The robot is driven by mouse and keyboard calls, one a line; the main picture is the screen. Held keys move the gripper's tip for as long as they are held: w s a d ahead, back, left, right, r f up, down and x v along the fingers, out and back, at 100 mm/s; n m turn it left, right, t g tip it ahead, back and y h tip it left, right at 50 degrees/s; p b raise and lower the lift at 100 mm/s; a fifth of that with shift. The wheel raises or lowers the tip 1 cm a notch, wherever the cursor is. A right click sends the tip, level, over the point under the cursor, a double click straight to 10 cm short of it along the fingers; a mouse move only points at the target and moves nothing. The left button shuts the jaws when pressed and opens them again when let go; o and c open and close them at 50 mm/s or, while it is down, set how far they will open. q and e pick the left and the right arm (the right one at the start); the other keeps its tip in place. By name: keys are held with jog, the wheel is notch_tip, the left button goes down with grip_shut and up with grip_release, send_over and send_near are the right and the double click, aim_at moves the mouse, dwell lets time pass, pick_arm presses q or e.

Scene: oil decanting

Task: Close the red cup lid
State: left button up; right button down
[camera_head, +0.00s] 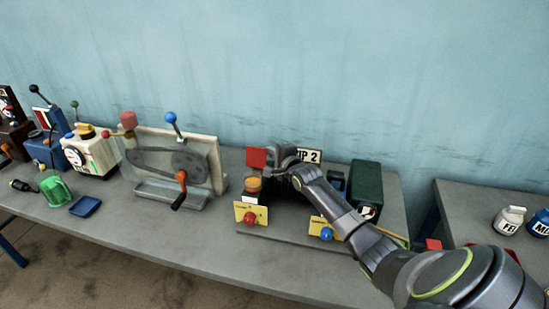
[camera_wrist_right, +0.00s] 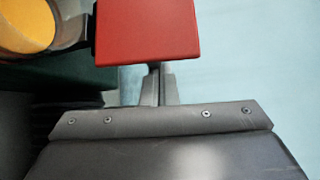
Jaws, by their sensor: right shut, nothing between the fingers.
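The red lid (camera_head: 257,157) stands raised, flat side up on edge, behind and above the round cup with orange contents (camera_head: 253,184). The cup is uncovered. In the right wrist view the red lid (camera_wrist_right: 148,32) is large at the top, and the orange contents (camera_wrist_right: 24,24) show at the upper left. My right gripper (camera_head: 280,153) is beside the lid on its right; its fingers (camera_wrist_right: 158,88) are shut and empty, with their tips partly hidden by the lid. I cannot tell whether they touch it. My left gripper is not in view.
Yellow plates with a red knob (camera_head: 250,218) and a blue knob (camera_head: 326,234) are in front. A dark green box (camera_head: 366,183) stands to the right. My right arm hides part of the station.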

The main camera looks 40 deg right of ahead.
jog(key=s+a+r+n+t+y+b, duration=0.1)
jog(key=s+a+n+t+y+b, duration=0.4)
jog(key=n+b, duration=0.9)
jog(key=shift+s+a+t+y+b, duration=0.25)
jog(key=shift+a+t+y+b, duration=0.45)
jog(key=shift+t+b, duration=0.95)
jog(key=shift+a+t, duration=0.15)
jog(key=shift+t, duration=0.1)
